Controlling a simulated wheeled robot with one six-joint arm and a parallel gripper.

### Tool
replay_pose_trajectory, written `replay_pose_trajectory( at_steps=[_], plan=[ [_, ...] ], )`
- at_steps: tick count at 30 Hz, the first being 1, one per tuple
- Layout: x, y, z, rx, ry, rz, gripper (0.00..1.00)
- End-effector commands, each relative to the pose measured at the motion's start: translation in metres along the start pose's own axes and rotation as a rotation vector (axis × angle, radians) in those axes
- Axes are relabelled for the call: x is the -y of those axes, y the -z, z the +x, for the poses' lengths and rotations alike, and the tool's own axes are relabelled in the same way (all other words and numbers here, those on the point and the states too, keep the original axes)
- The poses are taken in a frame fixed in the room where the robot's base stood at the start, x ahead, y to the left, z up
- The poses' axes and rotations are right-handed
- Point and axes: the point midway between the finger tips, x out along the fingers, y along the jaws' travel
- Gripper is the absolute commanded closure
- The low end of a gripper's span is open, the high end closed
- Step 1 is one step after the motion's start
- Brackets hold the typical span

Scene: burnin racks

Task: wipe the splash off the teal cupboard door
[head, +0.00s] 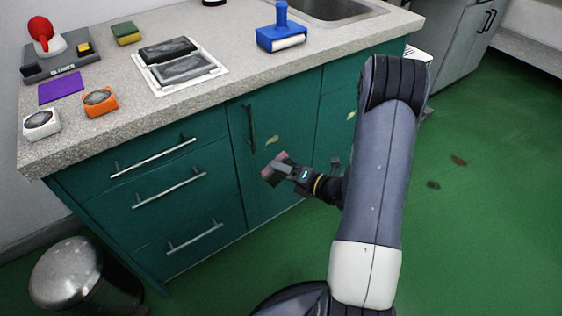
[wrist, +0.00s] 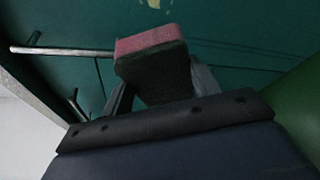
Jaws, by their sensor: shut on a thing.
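The teal cupboard door (head: 285,108) is shut, with a dark vertical handle at its upper left. A small pale yellowish splash (head: 271,140) is on the door, and it shows at the top edge of the wrist view (wrist: 153,4). My gripper (head: 287,172) is in front of the door, a little below the splash. It is shut on a pink and dark sponge-like block (wrist: 150,42); the block also shows in the head view (head: 273,167). I cannot tell whether the block touches the door. Another pale mark (head: 351,115) shows further right, beside my arm.
Drawers with long bar handles (head: 170,187) are left of the door. The speckled counter (head: 215,98) above holds a blue roller tool (head: 282,38), a framed tray (head: 217,70) and several small items. A metal bin (head: 75,275) stands at lower left. Dark spots mark the green floor (head: 470,215).

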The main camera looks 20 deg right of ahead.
Motion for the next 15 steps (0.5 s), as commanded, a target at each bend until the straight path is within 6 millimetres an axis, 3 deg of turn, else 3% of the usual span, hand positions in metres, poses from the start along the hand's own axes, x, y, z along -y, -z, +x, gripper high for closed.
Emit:
replay_pose_trajectory(
  at_steps=[8, 15],
  plan=[
    [0.000, -0.002, 0.005, -0.002, -0.001, -0.001, 0.60],
    [-0.001, -0.011, 0.027, -0.003, -0.002, -0.002, 0.60]
  ],
)
